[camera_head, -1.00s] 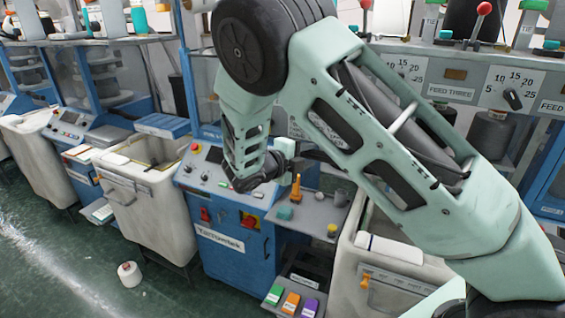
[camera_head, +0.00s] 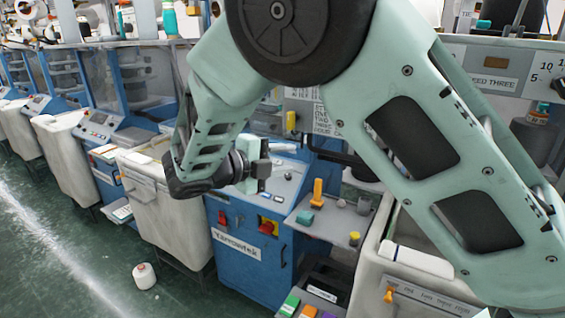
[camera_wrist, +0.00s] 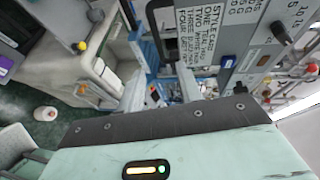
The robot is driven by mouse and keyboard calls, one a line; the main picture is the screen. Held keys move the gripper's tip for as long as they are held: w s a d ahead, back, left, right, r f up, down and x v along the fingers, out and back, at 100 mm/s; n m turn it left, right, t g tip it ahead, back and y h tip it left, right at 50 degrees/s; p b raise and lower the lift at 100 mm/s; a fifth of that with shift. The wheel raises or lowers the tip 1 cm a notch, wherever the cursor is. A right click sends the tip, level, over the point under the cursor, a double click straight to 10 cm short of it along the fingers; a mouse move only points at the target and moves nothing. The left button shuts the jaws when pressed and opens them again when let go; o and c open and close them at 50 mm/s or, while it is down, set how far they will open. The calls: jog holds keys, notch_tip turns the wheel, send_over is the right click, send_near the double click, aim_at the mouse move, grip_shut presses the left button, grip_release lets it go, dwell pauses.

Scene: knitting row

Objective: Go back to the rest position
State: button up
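My gripper (camera_head: 262,170) is in the air in front of the blue Yarrowtek machine (camera_head: 238,250), above its sloped control panel. In the wrist view, two pale fingers stand apart with a gap between them (camera_wrist: 172,90), and I see nothing held there. The gripper is small and partly turned away in the head view. My arm is bent and covers much of the right half of the head view.
A grey shelf (camera_head: 325,226) with small parts and an orange-handled tool (camera_head: 317,192) juts out below the arm. Off-white bins (camera_head: 165,215) flank the machine. A white cone (camera_head: 144,276) lies on the green floor, which is clear at lower left.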

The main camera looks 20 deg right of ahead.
dwell(0.3)
jog(key=s+a+f+m+g+y+b, duration=0.1)
jog(key=s+f+m+y+b, duration=0.3)
jog(key=s+m, duration=0.6)
jog(key=s+a+f+m+g+y+b, duration=0.1)
jog(key=s+a+f+m+y+b, duration=0.3)
jog(key=s+f+m+y, duration=0.2)
jog(key=s+a+f+m+g+y+b, duration=0.2)
jog(key=s+f+m+y, duration=0.4)
jog(key=s+m, duration=0.8)
notch_tip(320, 180, down, 2)
jog(key=shift+a+f+m+b, duration=0.1)
jog(key=shift+a+m+b, duration=0.35)
jog(key=shift+m+b, duration=0.6)
jog(key=shift+w, duration=0.1)
